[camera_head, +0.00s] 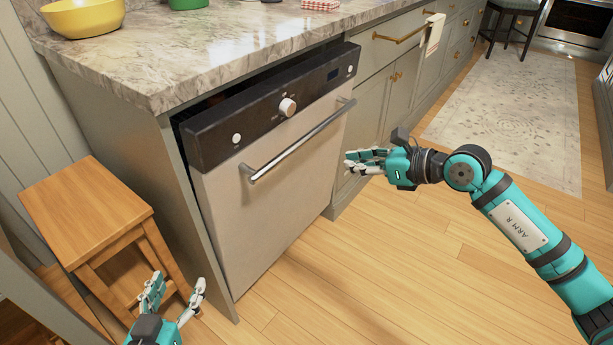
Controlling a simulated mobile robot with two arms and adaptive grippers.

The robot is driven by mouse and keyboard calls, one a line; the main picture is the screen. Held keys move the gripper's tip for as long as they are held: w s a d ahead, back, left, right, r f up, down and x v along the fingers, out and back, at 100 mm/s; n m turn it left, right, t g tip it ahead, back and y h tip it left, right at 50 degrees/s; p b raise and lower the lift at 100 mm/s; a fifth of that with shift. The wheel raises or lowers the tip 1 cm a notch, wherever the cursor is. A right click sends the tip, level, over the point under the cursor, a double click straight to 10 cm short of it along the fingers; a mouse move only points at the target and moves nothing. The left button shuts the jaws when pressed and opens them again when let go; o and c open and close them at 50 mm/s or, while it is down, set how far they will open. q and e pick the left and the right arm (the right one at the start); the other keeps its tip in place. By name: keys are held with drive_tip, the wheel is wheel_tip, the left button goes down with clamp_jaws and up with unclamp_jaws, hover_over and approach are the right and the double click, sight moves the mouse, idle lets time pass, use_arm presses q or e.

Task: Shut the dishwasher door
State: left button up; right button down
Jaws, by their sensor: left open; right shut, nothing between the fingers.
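The dishwasher door (273,190) is a pale panel with a black control strip (262,110) and a metal bar handle (297,142). Its top edge leans out slightly from under the counter, leaving a dark gap behind, so it stands a little ajar. My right gripper (350,162) is shut and empty, in front of the door's right side, just below and right of the handle's right end. I cannot tell whether it touches the door.
A wooden step stool (88,205) stands left of the dishwasher, close to my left gripper. The marble counter (190,50) above holds a yellow bowl (84,18). Cabinets (380,100) with brass handles continue right. The wooden floor (400,270) in front is clear.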

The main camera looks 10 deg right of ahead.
use_arm(q)
wheel_tip(320, 180, up, 12)
drive_tip(key=d+t+h+b, duration=0.1)
drive_tip(key=t+h+b, duration=0.1)
drive_tip(key=t, duration=0.5)
drive_tip(key=shift+s+d+r+h+b, duration=0.2)
drive_tip(key=shift+s+r+h+b, duration=0.1)
drive_tip(key=shift+s+b, duration=0.1)
use_arm(e)
drive_tip(key=r+x, duration=0.1)
drive_tip(key=x, duration=1.2)
drive_tip(key=shift+w+a, duration=0.25)
drive_tip(key=shift+a, duration=0.05)
drive_tip(key=shift+f, duration=0.1)
